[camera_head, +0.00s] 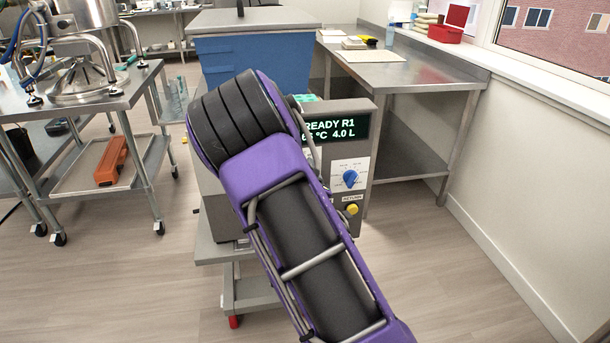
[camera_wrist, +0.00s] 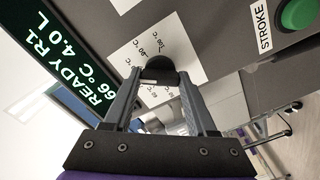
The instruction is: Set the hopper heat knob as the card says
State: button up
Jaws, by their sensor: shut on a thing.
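The hopper heat knob (camera_wrist: 160,70) is a dark round knob on a white dial plate (camera_wrist: 190,52) with °C marks, in the wrist view. My gripper (camera_wrist: 161,76) is shut on it, one finger on each side. A small pale mark shows on the knob's near edge; the setting it points to is unclear, as the fingers cover part of the scale. The display (camera_wrist: 68,55) reads READY R1, about 66 °C, 4.0 L; it also shows in the head view (camera_head: 341,128). There my purple arm hides the gripper and this knob. I cannot make out the card.
A blue knob (camera_head: 350,179) and a yellow button (camera_head: 352,209) sit on the machine's front. A green STROKE button (camera_wrist: 299,14) is near the gripper. A steel bench (camera_head: 430,77) stands at the right, a steel trolley (camera_head: 105,98) at the left.

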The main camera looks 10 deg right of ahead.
jog(key=shift+m, duration=0.3)
dwell(0.4)
jog(key=o, duration=1.4)
jog(key=shift+c, duration=0.2)
jog(key=s+p, duration=1.1)
jog(key=s, duration=0.6)
jog(key=shift+s, duration=0.25)
jog(key=shift+w, duration=0.15)
